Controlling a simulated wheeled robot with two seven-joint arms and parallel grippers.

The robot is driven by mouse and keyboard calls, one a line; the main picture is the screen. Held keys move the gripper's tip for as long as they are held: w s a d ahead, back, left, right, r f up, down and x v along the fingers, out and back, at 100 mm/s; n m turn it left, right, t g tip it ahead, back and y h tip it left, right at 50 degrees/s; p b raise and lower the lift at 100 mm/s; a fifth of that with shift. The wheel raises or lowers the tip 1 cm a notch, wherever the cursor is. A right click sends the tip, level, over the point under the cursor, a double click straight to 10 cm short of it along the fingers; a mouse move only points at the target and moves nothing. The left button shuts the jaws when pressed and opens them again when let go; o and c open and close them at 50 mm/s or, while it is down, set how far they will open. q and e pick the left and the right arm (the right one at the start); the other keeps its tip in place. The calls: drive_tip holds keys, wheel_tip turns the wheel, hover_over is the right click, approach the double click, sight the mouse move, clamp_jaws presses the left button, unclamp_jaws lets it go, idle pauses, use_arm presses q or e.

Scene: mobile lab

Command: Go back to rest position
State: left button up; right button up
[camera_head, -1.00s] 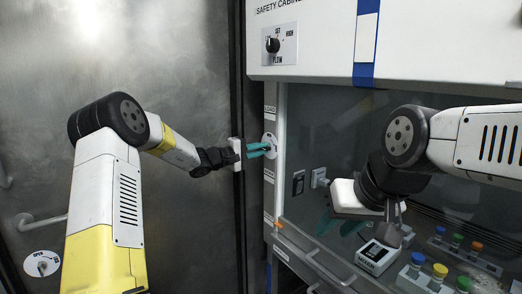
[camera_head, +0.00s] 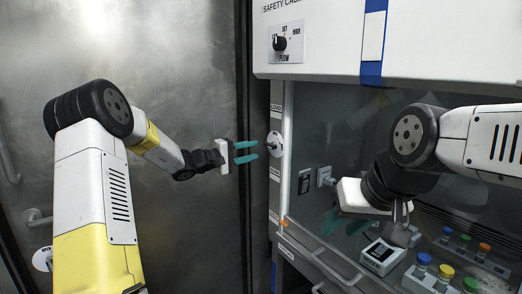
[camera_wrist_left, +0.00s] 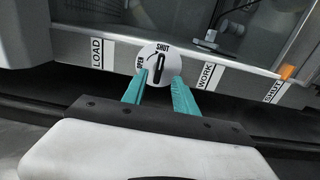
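My left gripper (camera_head: 256,151) is open and empty, its two teal fingers apart, left of the round white dial (camera_head: 275,144) on the cabinet's frame post.
The safety cabinet (camera_head: 330,40) fills the right side, with a handle rail (camera_head: 330,265) along its front. A white device with a small display (camera_head: 381,253) and racks of vials with coloured caps (camera_head: 445,271) stand below the right arm. A grey door (camera_head: 190,70) is behind the left arm.

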use_arm(q)
drive_tip(key=shift+s+a, duration=0.25)
drive_tip(key=shift+a, duration=0.1)
drive_tip(key=s+d+r+m+g+y, duration=0.1)
drive_tip(key=s+d+m+g+y, duration=0.15)
drive_tip(key=s, duration=0.75)
drive_tip(key=s+d+r+m+g+y, duration=0.1)
drive_tip(key=s+d+m+g+y, duration=0.2)
drive_tip(key=s, duration=0.8)
drive_tip(key=s+a+f+m+y, duration=0.1)
drive_tip(key=s+a+y, duration=0.2)
drive_tip(key=s+a, duration=0.3)
drive_tip(key=s+a+f+m+t+y, duration=0.1)
drive_tip(key=s+a+y, duration=0.3)
drive_tip(key=s, duration=1)
drive_tip(key=a, duration=0.3)
drive_tip(key=shift+s+a+f, duration=0.15)
drive_tip(key=shift+a+f, duration=0.05)
drive_tip(key=shift+f, duration=0.1)
